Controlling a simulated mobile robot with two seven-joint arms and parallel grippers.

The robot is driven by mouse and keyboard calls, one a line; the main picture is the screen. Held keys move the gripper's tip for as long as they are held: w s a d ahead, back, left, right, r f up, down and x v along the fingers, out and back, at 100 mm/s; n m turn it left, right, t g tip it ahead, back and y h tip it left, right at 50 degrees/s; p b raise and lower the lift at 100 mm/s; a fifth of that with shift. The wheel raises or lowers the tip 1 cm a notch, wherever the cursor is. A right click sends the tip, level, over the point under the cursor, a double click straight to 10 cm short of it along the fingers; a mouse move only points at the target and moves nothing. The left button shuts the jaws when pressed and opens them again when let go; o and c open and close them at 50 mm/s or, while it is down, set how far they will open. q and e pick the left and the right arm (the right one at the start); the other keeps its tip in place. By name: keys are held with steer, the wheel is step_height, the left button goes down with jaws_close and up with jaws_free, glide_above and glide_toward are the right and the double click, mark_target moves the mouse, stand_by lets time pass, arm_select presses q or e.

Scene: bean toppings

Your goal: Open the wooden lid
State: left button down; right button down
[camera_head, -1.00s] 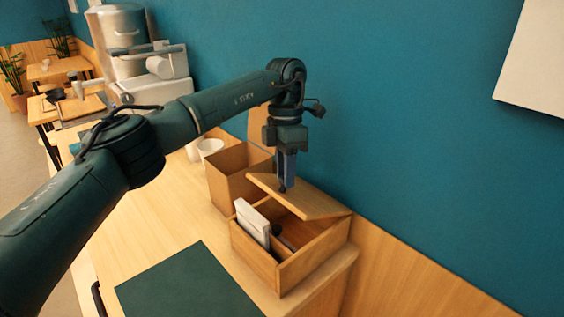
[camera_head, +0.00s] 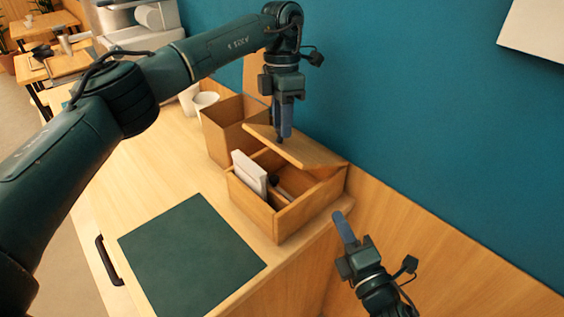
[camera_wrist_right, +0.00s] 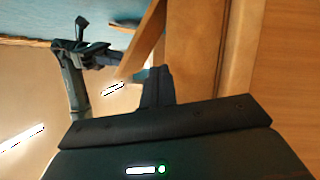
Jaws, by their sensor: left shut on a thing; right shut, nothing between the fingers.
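The wooden lid (camera_head: 308,152) is a tilted board above the back of the wooden box (camera_head: 265,217), whose front compartments are uncovered. My left gripper (camera_head: 281,138) points down and is shut on the lid's left part. My right gripper (camera_head: 341,216) is shut and empty, to the right of the box and apart from it in the head view. In the right wrist view its fingers (camera_wrist_right: 158,80) are close together, with wooden surfaces nearby and my left arm beyond. The exact lid contact is small and partly hidden.
White packets (camera_head: 249,173) and a dark-headed utensil (camera_head: 281,187) are in the box. A taller open wooden bin (camera_head: 220,137) and white cups (camera_head: 205,99) stand behind it at left. A dark green mat (camera_head: 190,258) lies in front. The blue wall (camera_head: 420,110) is close behind.

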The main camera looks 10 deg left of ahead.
mark_target(286, 151)
steer(key=w+a+r+n+g+y, duration=0.1)
steer(key=w+a+r+n+y, duration=0.1)
steer(key=a+n, duration=0.4)
steer(key=w+a+r+n+g+y, duration=0.2)
steer(key=w+a+r+n+y, duration=0.1)
steer(key=a, duration=0.5)
steer(key=w+r+n, duration=0.1)
steer(key=w+n, duration=0.1)
steer(key=n, duration=0.1)
steer(key=shift+r+n, duration=0.4)
steer(key=shift+w+d+r, duration=0.15)
steer(key=shift+w+r, duration=0.1)
steer(key=shift+r, duration=0.2)
steer(key=shift+w+d+r, duration=0.15)
steer(key=shift+w+r, duration=0.05)
steer(key=shift+r, duration=0.2)
arm_select(q)
steer(key=shift+f, duration=0.15)
arm_select(e)
steer(key=shift+w+d+r, duration=0.1)
steer(key=shift+r, duration=0.2)
arm_select(q)
steer(key=c, duration=1.4)
jaws_free()
